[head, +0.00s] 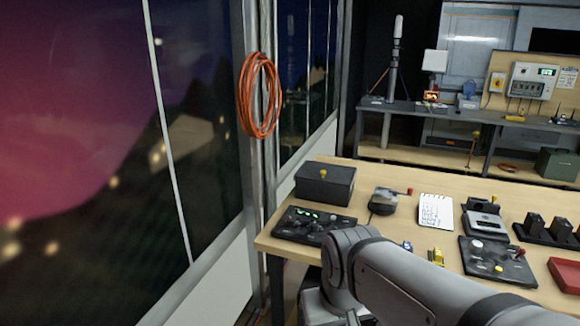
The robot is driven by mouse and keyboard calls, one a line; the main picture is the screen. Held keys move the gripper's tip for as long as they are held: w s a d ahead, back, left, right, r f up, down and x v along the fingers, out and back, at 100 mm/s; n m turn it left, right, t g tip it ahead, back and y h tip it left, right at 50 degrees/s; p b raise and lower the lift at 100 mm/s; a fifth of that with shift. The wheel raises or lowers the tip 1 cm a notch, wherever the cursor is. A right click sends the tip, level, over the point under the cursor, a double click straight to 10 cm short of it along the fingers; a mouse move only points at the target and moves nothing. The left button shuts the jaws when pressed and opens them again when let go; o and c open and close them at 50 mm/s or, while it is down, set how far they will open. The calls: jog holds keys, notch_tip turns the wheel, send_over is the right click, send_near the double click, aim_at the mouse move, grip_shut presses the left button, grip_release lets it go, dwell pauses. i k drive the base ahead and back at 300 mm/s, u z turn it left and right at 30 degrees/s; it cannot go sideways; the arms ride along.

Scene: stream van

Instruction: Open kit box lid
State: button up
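A dark box with a lid and a small yellow knob on top (325,186) stands at the far left corner of the wooden table, by the window wall. It looks like the kit box, and its lid looks shut. My grey arm crosses the lower middle of the head view, in front of the table's near edge. My gripper is not in view, so I cannot see whether it is open or shut.
On the table (400,218) are a black control panel (313,226), a dark device with a red knob (383,201), a notepad (436,211), a second panel (497,262) and a red tray (566,275). An orange cable coil (260,96) hangs at left. A back bench holds equipment.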

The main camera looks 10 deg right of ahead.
aim_at(312, 170)
jog(key=i, duration=0.85)
jog(key=u, duration=0.05)
